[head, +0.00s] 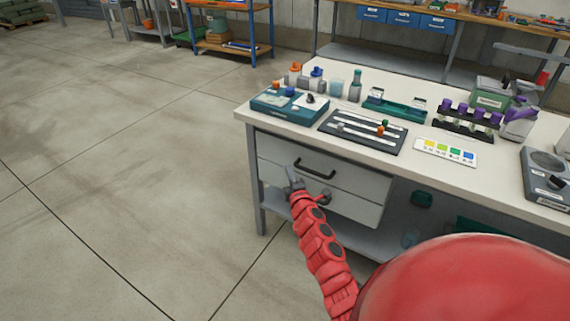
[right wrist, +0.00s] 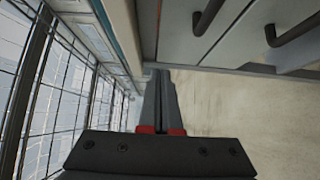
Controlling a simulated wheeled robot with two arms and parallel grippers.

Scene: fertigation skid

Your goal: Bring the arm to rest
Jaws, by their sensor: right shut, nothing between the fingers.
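My right arm (head: 322,245), red and jointed, reaches from the bottom of the head view to the bench's drawer fronts. My right gripper (head: 292,177) is small there, in front of the drawers near their left side. In the right wrist view its two grey fingers (right wrist: 160,98) lie together, shut and empty. They appear apart from the dark drawer handles (right wrist: 208,16), which are up and to the right in that view. My left gripper is not in the head view.
The white bench (head: 250,117) has two drawers (head: 275,150) below its left part. On top are a teal box (head: 265,104), a dark slotted board (head: 350,142), a colour card (head: 425,150) and a rack of purple-capped tubes (head: 462,127). Open concrete floor (head: 120,190) lies to the left.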

